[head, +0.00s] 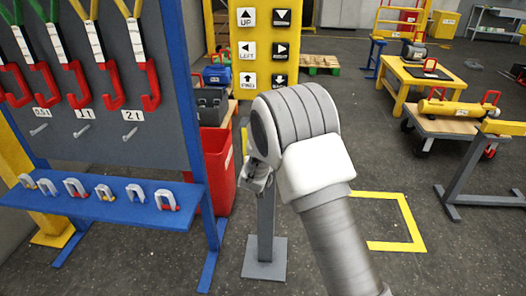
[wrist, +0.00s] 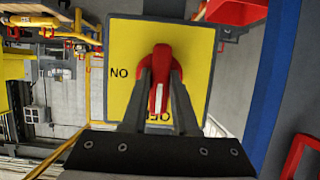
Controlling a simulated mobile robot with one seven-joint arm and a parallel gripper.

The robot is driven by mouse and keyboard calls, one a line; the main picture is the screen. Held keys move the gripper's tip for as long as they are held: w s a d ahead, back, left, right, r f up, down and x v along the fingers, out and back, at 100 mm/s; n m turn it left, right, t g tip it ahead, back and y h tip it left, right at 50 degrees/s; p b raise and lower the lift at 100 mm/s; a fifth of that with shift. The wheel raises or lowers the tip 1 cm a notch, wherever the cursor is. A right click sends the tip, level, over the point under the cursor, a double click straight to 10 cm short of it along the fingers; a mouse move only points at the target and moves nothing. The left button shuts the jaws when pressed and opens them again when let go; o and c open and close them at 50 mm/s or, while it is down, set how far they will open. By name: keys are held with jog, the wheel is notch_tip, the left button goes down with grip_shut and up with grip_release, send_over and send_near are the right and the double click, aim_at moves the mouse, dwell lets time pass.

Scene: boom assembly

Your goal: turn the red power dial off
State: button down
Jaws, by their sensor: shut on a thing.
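The red dial (wrist: 161,75) sits on a square yellow plate (wrist: 192,50) in the wrist view. My gripper (wrist: 160,76) is shut on the dial's handle, one finger on each side. A white mark on the handle points down in the picture, toward a dark label (wrist: 159,116) partly hidden between the fingers. Letters reading "NO" in this view stand at the left of the plate. In the head view my gripper (head: 257,178) is partly seen above a grey post (head: 266,225); the dial and plate are hidden behind my arm.
A blue-framed rack (head: 140,205) with hooks and shackles stands close on the left, with a red bin (head: 218,165) behind it. A yellow arrow panel (head: 264,50) is beyond. A yellow table (head: 425,75) and a cart (head: 455,125) stand right. Floor between is open.

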dwell(0.4)
jog(key=c, duration=0.7)
grip_release()
jog(key=p+v, duration=0.2)
jog(key=v, duration=1.5)
jog(key=shift+s+a+r, duration=0.1)
jog(key=shift+s+r, duration=0.05)
